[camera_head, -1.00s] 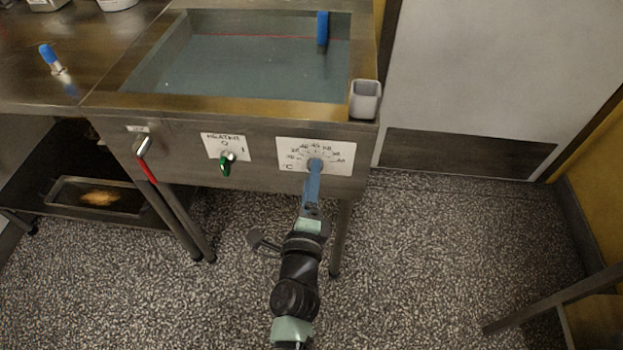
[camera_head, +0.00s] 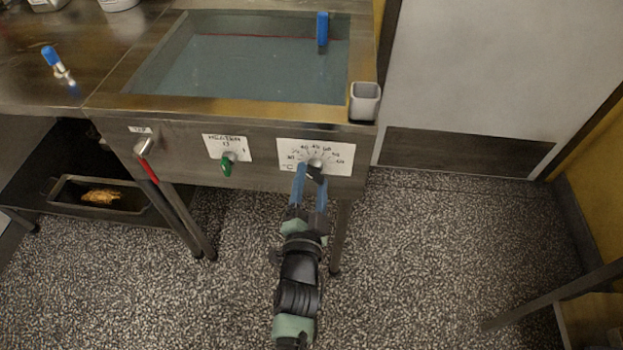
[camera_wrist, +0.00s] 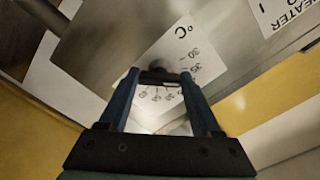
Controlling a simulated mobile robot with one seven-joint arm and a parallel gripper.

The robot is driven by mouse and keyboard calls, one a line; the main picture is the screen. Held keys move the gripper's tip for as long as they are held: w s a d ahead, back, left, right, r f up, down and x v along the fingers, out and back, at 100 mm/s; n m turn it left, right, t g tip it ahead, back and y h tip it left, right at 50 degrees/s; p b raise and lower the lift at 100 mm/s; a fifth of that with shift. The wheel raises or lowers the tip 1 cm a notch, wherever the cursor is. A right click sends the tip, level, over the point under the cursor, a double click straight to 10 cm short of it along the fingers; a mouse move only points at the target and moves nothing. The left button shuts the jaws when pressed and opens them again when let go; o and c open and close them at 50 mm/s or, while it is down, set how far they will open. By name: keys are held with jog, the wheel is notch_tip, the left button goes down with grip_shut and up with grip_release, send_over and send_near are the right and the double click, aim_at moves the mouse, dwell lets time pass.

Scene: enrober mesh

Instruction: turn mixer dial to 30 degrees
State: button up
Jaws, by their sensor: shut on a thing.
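The mixer dial (camera_head: 316,164) is a round knob on a white scale card (camera_head: 342,156) marked °C, on the front panel of the steel tank. The lowest numbers are at the card's left. My gripper (camera_head: 311,174) has two blue fingers, one on either side of the dial's dark grip, and is shut on it. In the wrist view the dial (camera_wrist: 160,72) shows between the fingertips of my gripper (camera_wrist: 160,78), with the 30 and 35 marks beside it. The fingers partly cover the dial, and I cannot tell which mark it points at.
A green heater knob (camera_head: 227,164) and a red-handled tap lever (camera_head: 149,166) are on the same panel, left of the dial. A grey cup (camera_head: 365,101) hangs at the tank's right corner. Open speckled floor (camera_head: 430,260) lies right of the tank legs.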

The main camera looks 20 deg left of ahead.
jog(key=n+p, duration=0.1)
jog(key=n, duration=0.5)
jog(key=shift+d+f+p, duration=0.1)
jog(key=shift+p, duration=0.25)
jog(key=shift+n, duration=0.4)
jog(key=o, duration=1.4)
jog(key=shift+s, duration=0.1)
jog(key=p+v, duration=0.1)
jog(key=v, duration=1.1)
jog(key=shift+s+d, duration=0.15)
jog(key=shift+s, duration=0.25)
